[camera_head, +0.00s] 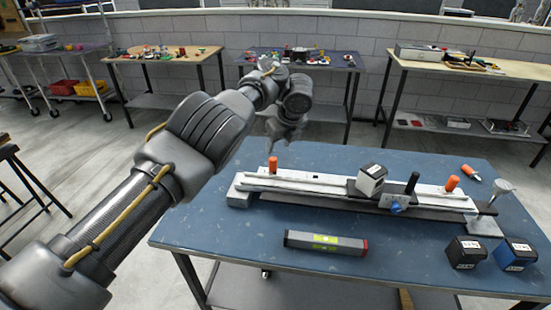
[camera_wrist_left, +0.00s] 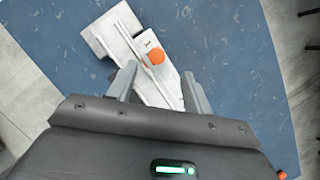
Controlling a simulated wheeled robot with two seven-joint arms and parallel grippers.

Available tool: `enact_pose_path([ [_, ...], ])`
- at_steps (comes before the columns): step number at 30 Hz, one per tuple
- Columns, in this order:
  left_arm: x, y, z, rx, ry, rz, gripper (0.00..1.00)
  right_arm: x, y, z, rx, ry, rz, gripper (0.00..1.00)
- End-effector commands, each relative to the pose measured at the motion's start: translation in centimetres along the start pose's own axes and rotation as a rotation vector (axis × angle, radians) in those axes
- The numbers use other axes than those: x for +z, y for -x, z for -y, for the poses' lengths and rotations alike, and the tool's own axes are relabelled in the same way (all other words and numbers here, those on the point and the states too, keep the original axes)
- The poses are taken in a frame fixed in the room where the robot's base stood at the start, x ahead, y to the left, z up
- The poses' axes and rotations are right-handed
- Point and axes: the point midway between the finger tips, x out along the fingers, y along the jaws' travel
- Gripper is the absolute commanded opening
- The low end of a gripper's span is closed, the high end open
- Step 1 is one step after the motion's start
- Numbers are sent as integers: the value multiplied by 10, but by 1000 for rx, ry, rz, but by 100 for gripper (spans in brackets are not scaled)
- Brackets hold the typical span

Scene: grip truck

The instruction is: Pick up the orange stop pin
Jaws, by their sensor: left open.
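Three orange pieces show in the head view. One upright orange pin (camera_head: 273,164) stands at the left end of the white rail fixture (camera_head: 330,184); another orange cylinder (camera_head: 452,183) is near its right end. A third orange-headed pin with a pale shank (camera_head: 470,171) lies loose on the table behind that end. I cannot tell which is the stop pin meant. My left gripper (camera_head: 284,133) is above and behind the fixture's left end, pointing down. In the left wrist view it is open (camera_wrist_left: 159,72), with an orange round top (camera_wrist_left: 156,56) showing just beyond and between its fingers.
A black post (camera_head: 412,183) and a funnel-like piece (camera_head: 500,190) rise at the right.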

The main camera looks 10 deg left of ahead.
Motion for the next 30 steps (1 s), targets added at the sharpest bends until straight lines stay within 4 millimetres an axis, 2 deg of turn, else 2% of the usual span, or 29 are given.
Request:
enact_pose_path([
  [5, -3, -4, 4, -2, -6, -1, 50, 25, 2, 2, -2, 3, 32, 76],
  [9, -3, -27, 4, -1, -5, -2, 50, 47, 5, 6, -8, 3, 63, 76],
  [11, -4, -37, 4, 0, -5, -3, 50, 51, 6, 7, -9, 4, 68, 76],
  [14, -2, -49, 3, -1, -3, -2, 50, 49, 5, 7, -9, 3, 64, 76],
  [21, -1, -57, 2, -2, -1, 0, 50, 18, 2, 9, -10, -1, 22, 76],
  [23, -1, -61, 2, -1, 0, -1, 50, 16, 2, 11, -13, -3, 21, 76],
  [30, -2, -97, 2, -1, 0, -3, 50, 27, 3, 15, -17, -3, 36, 76],
])
